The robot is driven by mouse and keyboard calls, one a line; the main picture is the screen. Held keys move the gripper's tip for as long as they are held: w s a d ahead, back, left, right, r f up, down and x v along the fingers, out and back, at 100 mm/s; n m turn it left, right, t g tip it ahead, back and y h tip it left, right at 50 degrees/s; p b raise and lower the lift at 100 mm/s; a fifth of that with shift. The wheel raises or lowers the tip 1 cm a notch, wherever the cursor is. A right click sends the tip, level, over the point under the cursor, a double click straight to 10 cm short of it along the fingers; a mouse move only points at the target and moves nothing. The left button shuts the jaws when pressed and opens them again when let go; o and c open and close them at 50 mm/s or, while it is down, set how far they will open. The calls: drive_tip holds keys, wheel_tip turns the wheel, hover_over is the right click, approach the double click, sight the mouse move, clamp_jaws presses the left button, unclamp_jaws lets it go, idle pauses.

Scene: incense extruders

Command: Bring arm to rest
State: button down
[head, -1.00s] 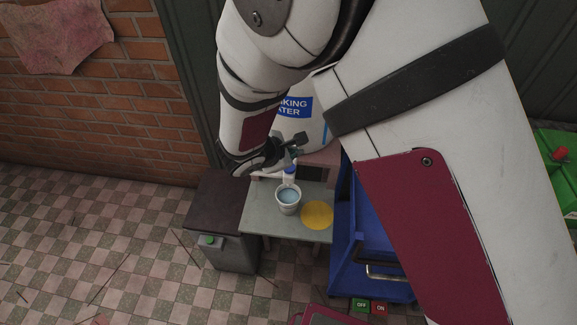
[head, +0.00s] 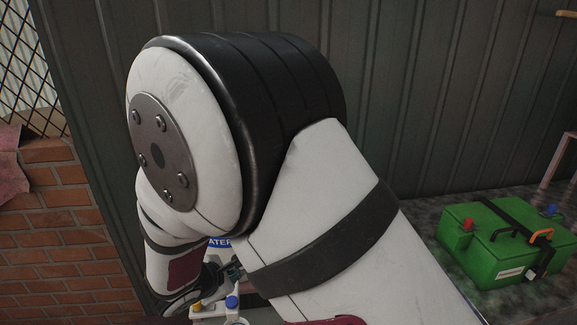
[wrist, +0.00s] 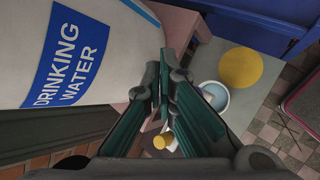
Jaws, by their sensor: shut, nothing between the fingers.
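My gripper (wrist: 160,88) is shut and empty in the wrist view, its teal fingers together. It is beside the white container labelled "DRINKING WATER" (wrist: 110,78). A white cup of bluish water (wrist: 215,97) stands on the grey table to the right of the fingers. In the head view my large white arm covers the middle. Only small dark parts of my gripper (head: 232,268) show low behind it, above a blue-topped tap (head: 232,302). A strip of the container's blue label (head: 219,242) shows there too.
A yellow disc (wrist: 240,67) lies on the grey table (wrist: 220,48). A blue object (wrist: 260,18) stands beyond it. In the head view a green box with red and blue terminals (head: 497,240) sits at the right, before a dark corrugated wall (head: 440,80).

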drive_tip(key=s+d+r+m+g+h, duration=0.1)
drive_tip(key=d+r+m+g, duration=0.1)
drive_tip(key=d+r+m, duration=0.7)
drive_tip(key=s+d+r+m+g+h, duration=0.1)
drive_tip(key=d+r+m, duration=0.2)
drive_tip(key=d+r, duration=1.05)
drive_tip(key=s+d+r+m+y, duration=0.2)
drive_tip(key=s+d+m, duration=0.4)
drive_tip(key=s, duration=0.3)
drive_tip(key=s+d+r+m+y, duration=0.2)
drive_tip(key=s+d+m, duration=0.4)
drive_tip(key=s, duration=0.3)
drive_tip(key=shift+s+d+r, duration=0.35)
drive_tip(key=shift+s+d, duration=0.05)
drive_tip(key=shift+d, duration=0.4)
drive_tip(key=shift+a, duration=0.1)
